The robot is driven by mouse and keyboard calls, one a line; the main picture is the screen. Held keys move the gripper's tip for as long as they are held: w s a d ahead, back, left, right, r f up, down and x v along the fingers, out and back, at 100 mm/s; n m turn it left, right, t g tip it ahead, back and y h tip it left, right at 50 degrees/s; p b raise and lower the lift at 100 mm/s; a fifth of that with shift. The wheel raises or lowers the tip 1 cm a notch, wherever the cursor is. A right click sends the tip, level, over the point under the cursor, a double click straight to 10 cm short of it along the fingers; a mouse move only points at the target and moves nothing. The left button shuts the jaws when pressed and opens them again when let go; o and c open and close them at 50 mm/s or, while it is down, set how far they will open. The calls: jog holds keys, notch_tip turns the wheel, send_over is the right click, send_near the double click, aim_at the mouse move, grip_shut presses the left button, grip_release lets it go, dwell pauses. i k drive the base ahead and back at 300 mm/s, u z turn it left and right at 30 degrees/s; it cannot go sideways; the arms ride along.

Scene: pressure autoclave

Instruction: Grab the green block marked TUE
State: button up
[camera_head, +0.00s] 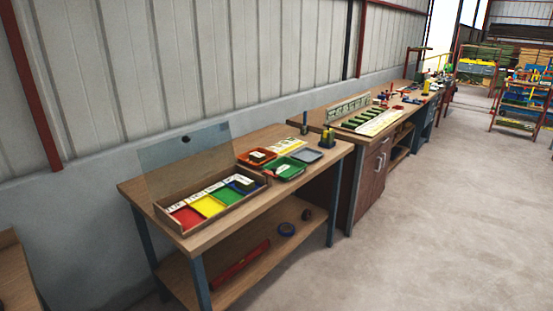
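Several dark green blocks (366,117) stand in a slanted row on the second workbench (322,121), in front of an upright wooden board (347,107) with light panels. A pale yellow strip with markings (380,123) lies along their near side. The blocks are too small here to read any lettering, so I cannot tell which one is marked TUE. My gripper is not in view.
A nearer workbench (232,227) holds a colored compartment box with a clear lid (185,148), an orange tray (243,159), a green tray (300,165) and a grey tray (318,155). Open concrete floor (450,220) lies to the right. Shelving racks (520,100) stand at the far right.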

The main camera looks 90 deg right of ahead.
aim_at(257, 157)
jog(key=k, duration=1.9)
jog(key=z, duration=1.5)
jog(key=i, duration=1)
jog(key=z, duration=0.05)
